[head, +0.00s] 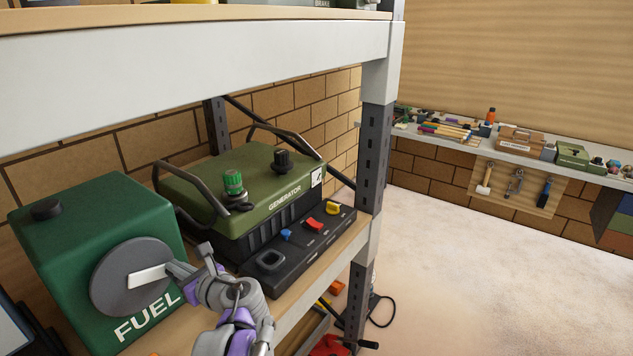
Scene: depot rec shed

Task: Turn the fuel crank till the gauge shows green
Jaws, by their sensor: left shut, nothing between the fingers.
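The green fuel box (55,220) with white FUEL lettering stands on the shelf at the left. On its front is the fuel crank, a round dark grey disc (115,285) with a pale bar handle (148,276) lying nearly level. My left gripper (184,268) is shut and empty, its tips close to the right end of the pale bar. I cannot tell whether they touch it. I cannot make out a gauge or a green reading on the box. My right gripper is not in view.
A green generator (265,180) stands behind and right of the box, with a green knob (234,188), a black knob (282,160) and a dark switch panel (300,245). A shelf post (372,160) rises at right. Open floor (490,280) lies beyond, before a workbench (450,141).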

